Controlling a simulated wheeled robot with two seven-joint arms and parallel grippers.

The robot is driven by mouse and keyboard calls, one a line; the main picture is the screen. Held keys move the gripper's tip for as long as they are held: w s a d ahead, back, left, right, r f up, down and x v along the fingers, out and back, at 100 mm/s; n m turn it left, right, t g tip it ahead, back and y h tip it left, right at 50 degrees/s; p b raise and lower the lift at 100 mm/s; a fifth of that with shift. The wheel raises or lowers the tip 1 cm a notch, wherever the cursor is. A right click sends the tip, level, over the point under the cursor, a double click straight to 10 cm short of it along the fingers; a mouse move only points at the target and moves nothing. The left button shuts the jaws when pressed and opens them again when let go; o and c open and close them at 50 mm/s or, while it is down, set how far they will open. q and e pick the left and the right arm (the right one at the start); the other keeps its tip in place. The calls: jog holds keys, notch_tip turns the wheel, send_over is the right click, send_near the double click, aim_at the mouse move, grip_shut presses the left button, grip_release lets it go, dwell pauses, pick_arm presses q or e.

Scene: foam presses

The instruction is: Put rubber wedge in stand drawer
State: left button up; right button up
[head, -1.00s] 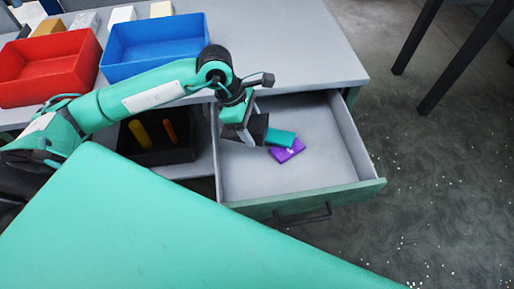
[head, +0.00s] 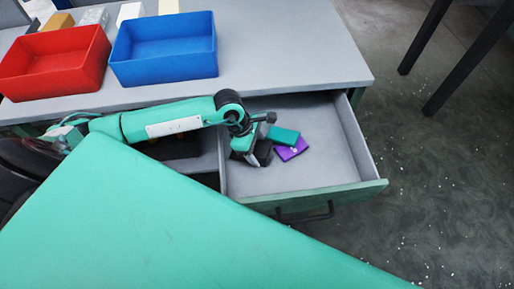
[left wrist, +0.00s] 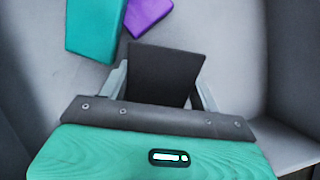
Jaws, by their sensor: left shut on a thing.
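My left gripper (head: 252,148) reaches into the open stand drawer (head: 340,160). It is shut on the black rubber wedge (head: 264,153), which sits low inside the drawer. In the left wrist view the wedge (left wrist: 165,72) shows between the two fingers, with its wide end pointing away from the gripper. I cannot tell whether it touches the drawer floor. A teal block (head: 285,135) and a purple piece (head: 295,149) lie in the drawer just right of the wedge. My right gripper is not in view.
A red bin (head: 58,82) and a blue bin (head: 165,68) stand on the grey tabletop (head: 290,60) above the drawer. Several small blocks are behind them. The right part of the drawer is empty. Dark table legs stand on the floor at the right.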

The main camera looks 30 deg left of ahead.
pick_arm(q)
jog(key=shift+f, duration=0.15)
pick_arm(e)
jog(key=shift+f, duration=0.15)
pick_arm(q)
jog(key=o, duration=0.8)
jog(key=shift+o, duration=0.2)
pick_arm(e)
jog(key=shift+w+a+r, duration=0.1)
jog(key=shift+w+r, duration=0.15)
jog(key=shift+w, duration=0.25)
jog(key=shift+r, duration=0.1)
